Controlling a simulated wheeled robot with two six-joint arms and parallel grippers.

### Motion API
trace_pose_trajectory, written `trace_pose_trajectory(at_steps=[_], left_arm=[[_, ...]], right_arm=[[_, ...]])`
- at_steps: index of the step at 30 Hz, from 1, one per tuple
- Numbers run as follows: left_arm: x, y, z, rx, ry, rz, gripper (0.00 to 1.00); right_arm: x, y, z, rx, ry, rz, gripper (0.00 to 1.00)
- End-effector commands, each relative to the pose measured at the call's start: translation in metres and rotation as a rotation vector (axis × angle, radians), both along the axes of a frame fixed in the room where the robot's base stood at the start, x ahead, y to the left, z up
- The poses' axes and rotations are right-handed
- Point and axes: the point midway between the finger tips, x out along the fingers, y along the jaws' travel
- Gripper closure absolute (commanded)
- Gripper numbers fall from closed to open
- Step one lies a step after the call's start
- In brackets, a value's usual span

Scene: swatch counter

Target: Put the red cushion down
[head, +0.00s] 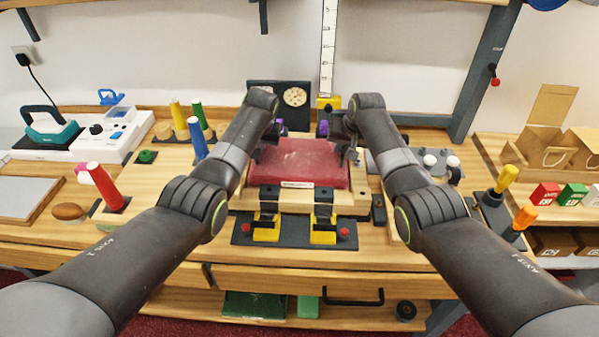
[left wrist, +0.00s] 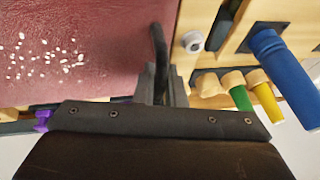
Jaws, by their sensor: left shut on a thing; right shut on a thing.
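The red cushion (head: 300,165) is a flat dark-red slab in the middle of the counter. It lies over a pale wooden board (head: 346,203); I cannot tell whether it rests on it or hangs just above. My left gripper (head: 257,153) is shut on its left edge, and my right gripper (head: 347,153) is shut on its right edge. In the left wrist view the cushion (left wrist: 110,35) fills the upper left, with white specks on its face, and a finger of my left gripper (left wrist: 160,65) is at its edge.
Two black-and-yellow clamps (head: 267,215) stand at the front of the board on a dark plate. Coloured rolls (head: 196,138) stand to the left, and a red roll (head: 105,186) stands nearer. A dark panel with a dial (head: 285,94) stands behind.

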Motion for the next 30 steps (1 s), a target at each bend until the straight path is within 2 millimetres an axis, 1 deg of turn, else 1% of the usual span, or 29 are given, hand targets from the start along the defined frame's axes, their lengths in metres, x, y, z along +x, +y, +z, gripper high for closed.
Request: trace_pose_trajectory(at_steps=[1,6,15,20,26,30], left_arm=[[0.000,0.001,-0.003,0.001,0.000,0.002,0.89],[0.000,0.001,-0.001,0.002,0.000,0.001,0.68],[0.000,0.000,0.000,0.000,0.000,0.000,0.68],[-0.003,-0.002,0.007,0.000,-0.002,0.000,0.68],[-0.011,-0.006,0.026,-0.001,-0.004,-0.001,0.68],[-0.020,-0.010,0.047,0.000,-0.004,-0.001,0.68]], right_arm=[[0.000,-0.001,-0.003,-0.001,-0.001,-0.002,0.89],[0.000,-0.001,-0.001,-0.001,0.000,-0.002,0.68],[0.000,0.000,-0.001,0.000,0.000,0.000,0.68],[0.000,0.000,-0.001,0.000,0.000,0.000,0.68],[0.000,0.000,-0.001,0.000,0.000,0.000,0.68],[0.000,0.000,-0.001,0.000,0.000,0.000,0.68]])
